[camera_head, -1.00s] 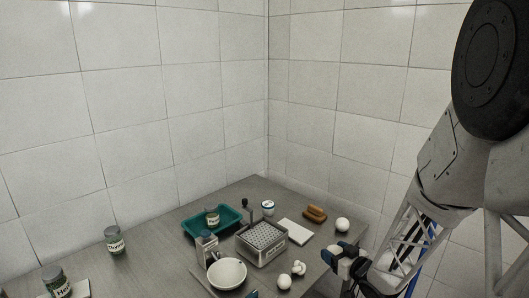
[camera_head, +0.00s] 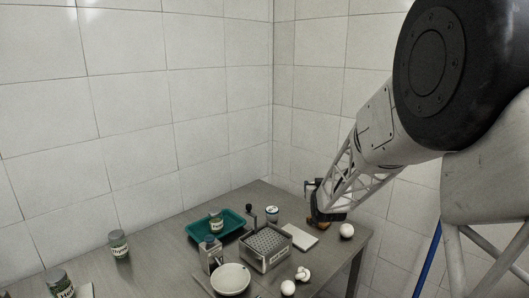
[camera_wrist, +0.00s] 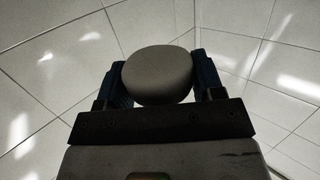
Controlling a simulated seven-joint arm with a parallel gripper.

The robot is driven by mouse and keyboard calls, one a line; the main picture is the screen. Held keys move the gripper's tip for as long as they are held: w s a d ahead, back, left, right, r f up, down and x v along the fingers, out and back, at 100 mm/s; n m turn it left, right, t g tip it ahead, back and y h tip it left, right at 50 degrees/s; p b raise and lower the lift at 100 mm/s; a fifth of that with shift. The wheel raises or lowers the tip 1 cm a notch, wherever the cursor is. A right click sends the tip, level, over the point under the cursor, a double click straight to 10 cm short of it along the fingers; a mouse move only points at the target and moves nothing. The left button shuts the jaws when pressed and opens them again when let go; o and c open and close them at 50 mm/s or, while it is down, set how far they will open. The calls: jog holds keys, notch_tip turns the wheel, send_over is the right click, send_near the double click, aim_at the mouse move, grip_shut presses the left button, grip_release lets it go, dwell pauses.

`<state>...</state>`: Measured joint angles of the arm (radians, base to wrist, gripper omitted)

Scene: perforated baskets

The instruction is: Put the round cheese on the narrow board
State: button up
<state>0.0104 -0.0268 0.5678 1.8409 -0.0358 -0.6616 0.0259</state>
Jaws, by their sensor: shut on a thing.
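In the wrist view a smooth, rounded grey-white thing, which I take as the round cheese (camera_wrist: 158,76), sits between the two dark blue fingers of my gripper (camera_wrist: 158,68). The gripper is shut on it, and only tile shows behind it. A flat white board (camera_head: 300,236) lies bare just left of and below my gripper. I cannot tell whether it is the narrow board.
A perforated metal basket (camera_head: 265,248) stands left of the white board. A green tray (camera_head: 233,219) with a jar, a white bowl (camera_head: 230,279) and a grater (camera_head: 211,254) are further left. A white ball (camera_head: 347,231) lies near the right edge. Brown rolls (camera_head: 322,225) are partly hidden.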

jog(key=shift+w+a+r, duration=0.25)
jog(key=shift+w+r, duration=0.05)
jog(key=shift+w, duration=0.05)
dwell(0.3)
jog(key=shift+s+d+f, duration=0.45)
jog(key=shift+s+f, duration=0.05)
jog(key=shift+s, duration=0.05)
jog(key=s+d+f+n+g+y, duration=0.1)
jog(key=s+f+n+y, duration=0.2)
jog(key=s+f, duration=0.4)
jog(key=s+d+f+n+g+y, duration=0.1)
jog(key=s+f+y, duration=0.4)
jog(key=s, duration=1.3)
notch_tip(320, 180, down, 2)
jog(key=d+n, duration=0.1)
jog(key=n, duration=0.1)
jog(key=shift+s+d+n+g+y, duration=0.25)
jog(key=shift+s+n+g+y, duration=0.05)
jog(key=shift+s+g+y, duration=0.1)
jog(key=shift+f, duration=0.1)
jog(key=w, duration=0.4)
jog(key=w+f, duration=0.1)
jog(key=w, duration=0.4)
jog(key=w+d, duration=0.1)
jog(key=w, duration=0.4)
jog(key=shift+w+f, duration=0.15)
jog(key=shift+f, duration=0.05)
